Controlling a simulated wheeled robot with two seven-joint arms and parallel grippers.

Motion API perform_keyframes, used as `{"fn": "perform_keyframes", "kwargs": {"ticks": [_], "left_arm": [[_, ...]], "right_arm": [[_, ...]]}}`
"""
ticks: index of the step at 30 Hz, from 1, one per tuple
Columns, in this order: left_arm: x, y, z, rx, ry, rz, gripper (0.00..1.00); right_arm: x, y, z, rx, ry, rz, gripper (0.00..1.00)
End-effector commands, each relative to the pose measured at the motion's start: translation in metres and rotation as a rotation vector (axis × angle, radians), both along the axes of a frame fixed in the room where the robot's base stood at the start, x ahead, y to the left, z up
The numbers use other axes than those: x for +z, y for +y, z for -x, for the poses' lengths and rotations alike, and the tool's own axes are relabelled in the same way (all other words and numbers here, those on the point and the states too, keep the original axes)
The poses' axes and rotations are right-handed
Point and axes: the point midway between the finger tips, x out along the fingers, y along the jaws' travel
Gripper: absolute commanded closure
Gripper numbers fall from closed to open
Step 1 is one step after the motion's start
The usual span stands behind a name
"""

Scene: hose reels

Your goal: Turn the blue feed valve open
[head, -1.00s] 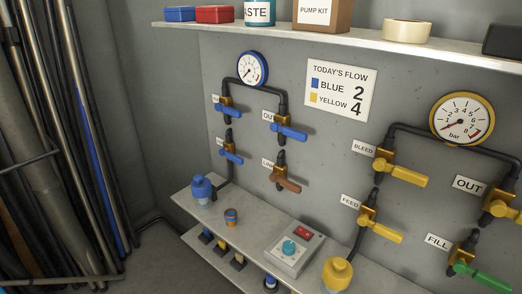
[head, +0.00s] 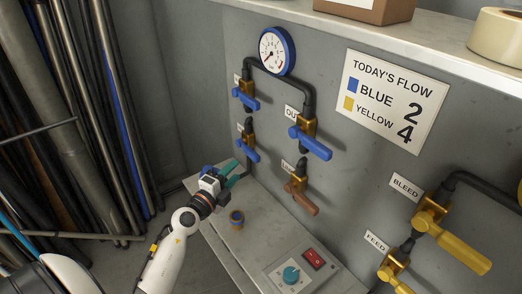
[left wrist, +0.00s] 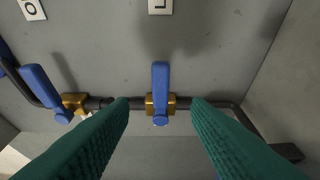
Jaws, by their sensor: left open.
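The lower-left blue-handled valve (head: 248,150) sits on the wall pipe below another blue-handled valve (head: 246,96). Its label is too small to read; its place matches the yellow group's FEED valve. Its handle slants down to the right, across the pipe. My left gripper (head: 235,174), with teal fingers, is just below it and appears apart from it. In the left wrist view the same valve (left wrist: 160,92) lies centred between the open fingers, ahead of them, its handle square to the pipe. The upper valve (left wrist: 42,90) is at left. My right gripper is not in view.
The blue OUT valve (head: 311,142) and an orange-handled valve (head: 300,197) are to the right. A blue-rimmed gauge (head: 276,51) is above. A small cup (head: 236,220) and a switch box (head: 299,272) stand on the shelf. Pipes (head: 75,120) lean at left.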

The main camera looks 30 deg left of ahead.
Motion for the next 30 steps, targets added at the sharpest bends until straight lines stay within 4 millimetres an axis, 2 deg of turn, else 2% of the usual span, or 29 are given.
{"fn": "perform_keyframes", "kwargs": {"ticks": [5, 9, 15, 20, 28, 29, 30], "left_arm": [[0.001, 0.000, -0.037, -0.001, -0.003, 0.002, 0.56], [0.001, 0.000, -0.065, 0.000, -0.004, 0.002, 0.56], [0.000, 0.000, -0.094, 0.000, -0.002, 0.002, 0.56], [0.000, 0.000, -0.103, 0.000, -0.001, 0.001, 0.56], [0.000, 0.000, -0.105, 0.000, 0.000, 0.002, 0.56], [0.000, 0.000, -0.105, 0.000, 0.000, 0.002, 0.58], [0.000, 0.000, -0.104, 0.000, 0.000, 0.002, 0.65]], "right_arm": [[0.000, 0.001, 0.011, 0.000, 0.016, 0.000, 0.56], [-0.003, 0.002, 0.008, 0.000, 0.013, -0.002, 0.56], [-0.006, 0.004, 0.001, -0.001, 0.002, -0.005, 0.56], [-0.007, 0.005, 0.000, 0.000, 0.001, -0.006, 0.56], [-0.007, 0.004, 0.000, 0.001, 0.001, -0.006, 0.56], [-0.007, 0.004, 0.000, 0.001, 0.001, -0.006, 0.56], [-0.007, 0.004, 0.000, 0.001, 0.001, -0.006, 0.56]]}}
